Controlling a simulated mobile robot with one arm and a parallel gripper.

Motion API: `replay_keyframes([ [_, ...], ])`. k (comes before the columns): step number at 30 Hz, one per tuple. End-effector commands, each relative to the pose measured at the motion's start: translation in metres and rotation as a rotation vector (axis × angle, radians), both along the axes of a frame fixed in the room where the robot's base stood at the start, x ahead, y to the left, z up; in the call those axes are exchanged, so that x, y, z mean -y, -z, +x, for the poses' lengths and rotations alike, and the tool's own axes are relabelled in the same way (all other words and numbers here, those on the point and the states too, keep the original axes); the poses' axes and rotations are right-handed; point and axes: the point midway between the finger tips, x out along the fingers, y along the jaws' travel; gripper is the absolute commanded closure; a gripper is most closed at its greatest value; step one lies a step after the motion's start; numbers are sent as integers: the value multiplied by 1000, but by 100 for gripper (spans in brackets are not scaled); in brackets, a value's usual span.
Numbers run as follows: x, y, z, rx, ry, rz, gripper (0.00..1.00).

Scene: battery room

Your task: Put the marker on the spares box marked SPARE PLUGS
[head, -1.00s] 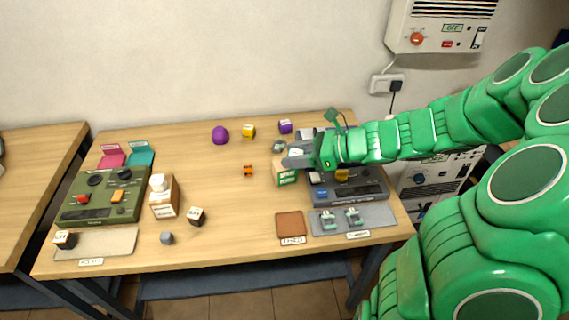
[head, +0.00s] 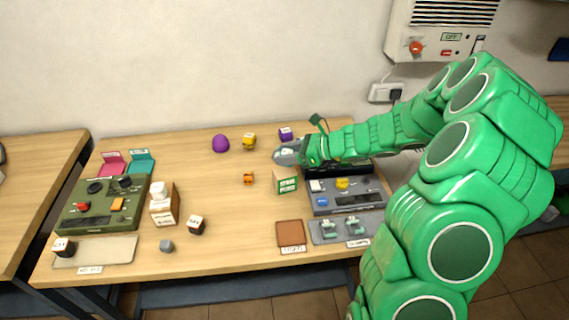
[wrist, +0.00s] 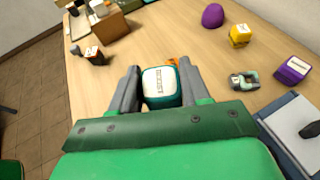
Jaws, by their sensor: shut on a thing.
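My gripper (head: 286,153) is shut on a marker, a small teal block with a white lettered top (wrist: 160,86), which sits between the two fingers in the wrist view. The spares box (head: 286,181) with a green label, which seems to read SPARE PLUGS, stands on the table just below my gripper in the head view. The gripper appears to be above and behind its top. In the wrist view this box is hidden by my gripper. A second box (head: 164,212) with a red label stands further left and bears a white-topped thing (head: 158,184).
A grey device (head: 345,198) lies right of the spares box, under my arm. A small orange thing (head: 249,179) lies left of it. Yellow (head: 249,141) and purple (head: 286,134) blocks stand behind. A grey-teal clamp (wrist: 243,80) lies beside the gripper. A brown pad (head: 290,233) lies in front.

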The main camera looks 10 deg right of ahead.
Motion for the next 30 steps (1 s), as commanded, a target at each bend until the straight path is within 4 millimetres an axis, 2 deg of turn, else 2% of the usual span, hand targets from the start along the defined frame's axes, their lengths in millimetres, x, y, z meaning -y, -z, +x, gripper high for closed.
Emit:
replay_keyframes([
  [9, -2, 27, 21, -2, -2, 2, 84],
  [17, -3, 33, 26, 0, -2, 1, 84],
  [25, -3, 61, 29, -4, 0, 3, 84],
  [30, -3, 67, 29, -1, -1, 1, 84],
])
